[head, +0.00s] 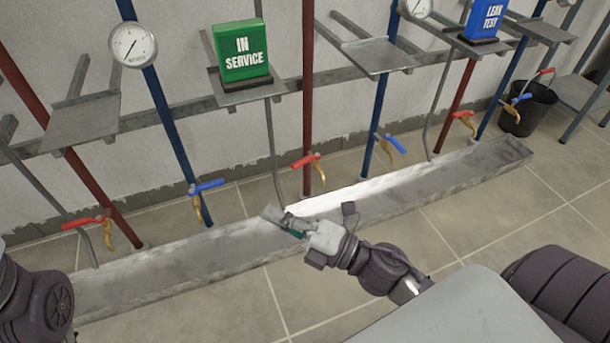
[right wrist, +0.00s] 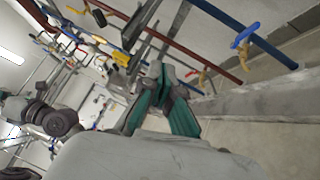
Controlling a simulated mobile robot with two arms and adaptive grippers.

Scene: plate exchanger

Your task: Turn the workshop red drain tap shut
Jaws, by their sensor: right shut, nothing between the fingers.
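Several brass taps with red levers hang on the pipes above the floor trough; I cannot tell which one is the drain tap. In the head view one red tap (head: 86,222) is at the left, one red tap (head: 308,160) is near the middle, and one red tap (head: 463,115) is farther right. The left and middle levers lie roughly across their pipes. My right gripper (head: 272,216) is shut and empty over the trough, below and left of the middle red tap, apart from it. Its fingers (right wrist: 157,74) also show in the right wrist view. My left gripper is out of view.
The grey trough (head: 180,262) runs along the wall. Blue taps (head: 207,187) and (head: 393,144) flank the middle red one. A green "IN SERVICE" sign (head: 241,52), a blue "LEAK TEST" sign (head: 485,18) and a black bucket (head: 529,108) stand beyond. Tiled floor in front is clear.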

